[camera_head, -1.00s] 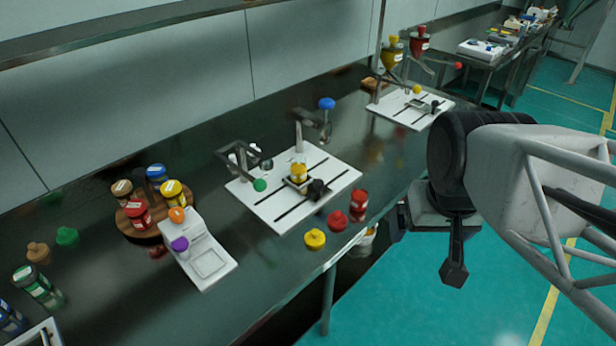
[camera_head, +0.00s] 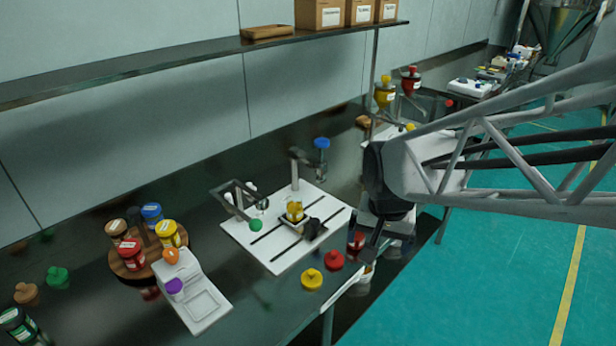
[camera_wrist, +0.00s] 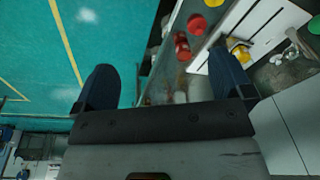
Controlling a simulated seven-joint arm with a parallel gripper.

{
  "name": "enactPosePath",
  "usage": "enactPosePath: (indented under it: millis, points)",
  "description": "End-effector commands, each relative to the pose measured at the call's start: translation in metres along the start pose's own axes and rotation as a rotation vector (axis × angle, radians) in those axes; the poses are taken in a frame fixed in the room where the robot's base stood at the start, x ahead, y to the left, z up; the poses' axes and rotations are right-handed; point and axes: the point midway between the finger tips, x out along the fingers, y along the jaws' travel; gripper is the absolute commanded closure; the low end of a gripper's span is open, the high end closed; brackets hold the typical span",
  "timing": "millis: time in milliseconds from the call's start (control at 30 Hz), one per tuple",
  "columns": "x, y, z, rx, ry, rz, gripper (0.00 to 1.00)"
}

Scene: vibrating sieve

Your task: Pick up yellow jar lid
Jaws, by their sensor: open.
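The yellow jar lid (camera_head: 312,279) lies on the dark bench near its front edge, with a round knob on top. A red lid (camera_head: 334,260) lies just to its right and behind. My gripper (camera_head: 375,245) is at the bench's front edge, right of both lids and apart from the yellow one. In the wrist view my gripper (camera_wrist: 160,85) has its two fingers wide apart with nothing between them. That view shows the red lid (camera_wrist: 197,24) and a sliver of yellow lid (camera_wrist: 213,2) at the top edge.
A red jar (camera_head: 356,240) stands close beside my gripper. The white sieve base (camera_head: 270,250) with posts and a yellow jar is behind the lids. A white scale (camera_head: 205,305) and a round wooden jar rack (camera_head: 125,270) are at left. Bare bench lies left of the yellow lid.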

Motion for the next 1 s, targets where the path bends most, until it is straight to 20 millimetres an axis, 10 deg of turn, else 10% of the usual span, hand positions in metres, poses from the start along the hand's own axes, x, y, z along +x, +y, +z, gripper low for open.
enactPosePath:
  millis: [1000]
  points:
    - [0.214, -0.133, -0.074, 0.441, -0.117, 0.075, 0.02]
